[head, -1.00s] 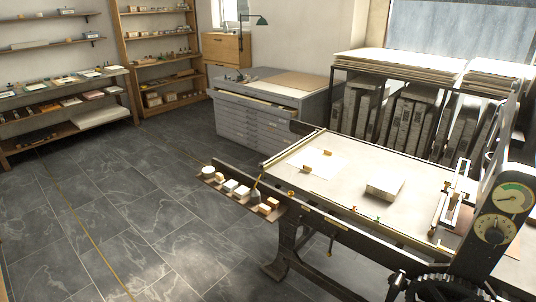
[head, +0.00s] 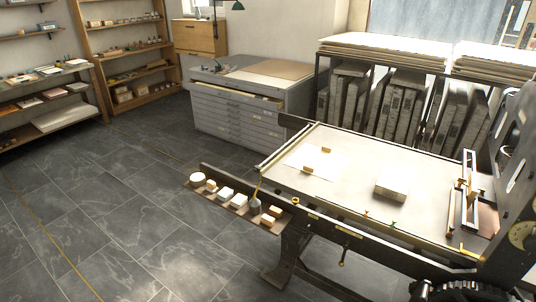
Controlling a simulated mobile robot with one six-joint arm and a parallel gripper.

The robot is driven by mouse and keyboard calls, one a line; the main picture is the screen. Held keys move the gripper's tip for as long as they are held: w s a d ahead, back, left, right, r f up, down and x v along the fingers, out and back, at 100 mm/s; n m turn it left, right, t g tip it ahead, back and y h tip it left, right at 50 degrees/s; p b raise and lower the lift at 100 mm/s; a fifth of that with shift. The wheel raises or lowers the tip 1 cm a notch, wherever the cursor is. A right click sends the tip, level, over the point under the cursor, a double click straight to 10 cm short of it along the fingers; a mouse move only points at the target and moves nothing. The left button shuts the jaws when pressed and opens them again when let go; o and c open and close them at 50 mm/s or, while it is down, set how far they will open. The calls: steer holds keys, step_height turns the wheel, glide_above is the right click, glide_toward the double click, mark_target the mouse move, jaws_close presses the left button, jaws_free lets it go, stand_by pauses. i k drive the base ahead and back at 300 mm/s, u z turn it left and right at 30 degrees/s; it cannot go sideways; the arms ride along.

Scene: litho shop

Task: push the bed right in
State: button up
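The press bed (head: 350,177) is a long pale flat surface on a dark frame, reaching from the middle of the head view to the press at the right. A pale block (head: 391,189) lies on it, and a white sheet (head: 313,161) with small wooden pieces lies near its left end. A metal-framed crosspiece (head: 464,198) stands across the bed's right part. A gap between the bed and its stops cannot be made out. My gripper is not in view.
A side shelf (head: 238,204) with small blocks and pots juts from the bed's near left. A grey drawer cabinet (head: 238,121) and a rack of slabs (head: 385,105) stand behind. A large gear wheel (head: 458,293) is at lower right. The tiled floor at left is clear.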

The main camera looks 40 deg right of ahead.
mark_target(421, 223)
steer(key=z, duration=0.2)
steer(key=i, duration=1.45)
steer(key=z, duration=0.35)
